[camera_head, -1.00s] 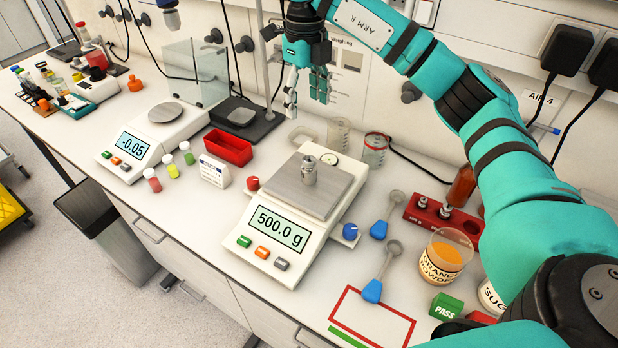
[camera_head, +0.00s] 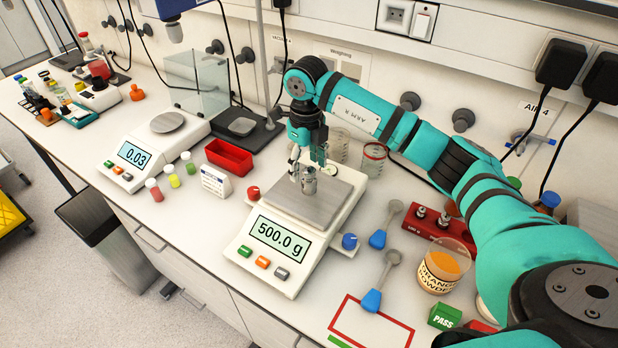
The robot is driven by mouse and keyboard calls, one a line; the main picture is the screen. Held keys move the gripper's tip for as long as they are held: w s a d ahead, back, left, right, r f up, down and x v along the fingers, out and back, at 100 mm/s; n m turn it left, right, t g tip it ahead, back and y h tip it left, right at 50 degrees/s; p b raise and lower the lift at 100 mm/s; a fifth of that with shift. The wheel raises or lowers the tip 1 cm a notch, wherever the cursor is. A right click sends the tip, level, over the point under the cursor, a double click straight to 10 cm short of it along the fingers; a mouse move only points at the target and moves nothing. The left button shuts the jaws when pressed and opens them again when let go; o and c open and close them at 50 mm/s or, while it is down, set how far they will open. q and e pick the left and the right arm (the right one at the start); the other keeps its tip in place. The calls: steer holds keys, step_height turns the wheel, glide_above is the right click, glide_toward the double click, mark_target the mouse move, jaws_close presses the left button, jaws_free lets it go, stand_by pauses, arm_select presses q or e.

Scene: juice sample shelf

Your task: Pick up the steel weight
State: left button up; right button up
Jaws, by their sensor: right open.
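The steel weight (camera_head: 309,185) is a small shiny cylinder with a knob on top. It stands upright on the steel pan (camera_head: 328,207) of the front balance, whose display (camera_head: 274,235) reads 500.0 g. My right gripper (camera_head: 308,172) points down with its fingers around the top of the weight. The fingers are open, and I cannot tell whether they touch it. The weight's top is partly hidden by the fingers. My left gripper is not in view.
A second balance (camera_head: 148,148) stands to the left, with a red tray (camera_head: 229,156) beside it. Glass beakers (camera_head: 373,158) stand behind the front balance.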

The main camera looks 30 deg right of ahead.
mark_target(309, 179)
steer(key=f+p, duration=0.2)
steer(key=f, duration=0.1)
steer(key=shift+s+d+f, duration=0.2)
steer(key=shift+f, duration=0.75)
jaws_close()
steer(key=shift+r, duration=0.1)
